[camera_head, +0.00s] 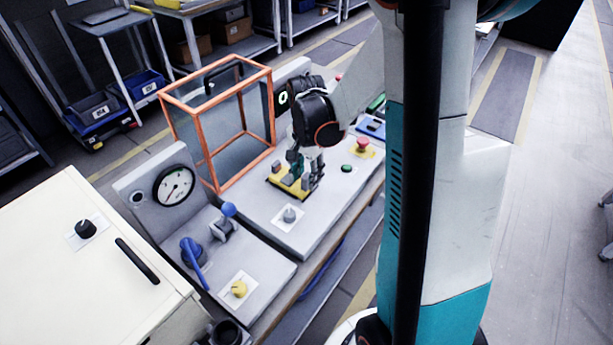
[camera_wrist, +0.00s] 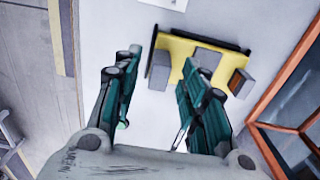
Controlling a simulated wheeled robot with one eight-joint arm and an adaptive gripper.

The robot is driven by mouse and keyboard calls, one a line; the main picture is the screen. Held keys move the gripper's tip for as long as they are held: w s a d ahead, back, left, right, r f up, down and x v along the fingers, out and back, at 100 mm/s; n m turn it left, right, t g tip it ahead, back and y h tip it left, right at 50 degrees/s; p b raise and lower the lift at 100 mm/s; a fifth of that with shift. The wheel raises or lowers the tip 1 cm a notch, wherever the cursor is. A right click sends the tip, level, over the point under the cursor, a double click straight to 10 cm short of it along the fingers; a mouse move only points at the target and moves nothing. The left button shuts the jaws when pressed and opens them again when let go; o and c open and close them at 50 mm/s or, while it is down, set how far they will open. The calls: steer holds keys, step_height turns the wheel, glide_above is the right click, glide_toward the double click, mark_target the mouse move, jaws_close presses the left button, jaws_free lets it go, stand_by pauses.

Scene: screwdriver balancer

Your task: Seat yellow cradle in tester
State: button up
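The yellow cradle (camera_head: 285,187) sits on the light grey bench panel, just right of the orange-framed clear box (camera_head: 207,160). In the wrist view the yellow cradle (camera_wrist: 222,61) carries grey blocks, a brown-faced block and a dark bar along its far edge. My gripper (camera_head: 304,181) points down at the cradle and partly hides it. In the wrist view my gripper (camera_wrist: 157,66) has its fingers apart, with a grey block of the cradle showing between them. The right finger overlaps the cradle; I cannot tell if it touches. Which fixture is the tester is not clear.
A grey knob (camera_head: 289,215) on a white plate stands in front of the cradle. A red button (camera_head: 362,146) and a green button (camera_head: 347,168) lie to the right. A gauge panel (camera_head: 174,186) with blue levers stands left. The orange frame (camera_wrist: 283,105) is close beside the cradle.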

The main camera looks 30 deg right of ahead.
step_height(320, 180, up, 11)
steer(key=shift+f, duration=0.2)
stand_by(0.4)
step_height(320, 180, up, 12)
steer(key=p, duration=0.9)
stand_by(1.6)
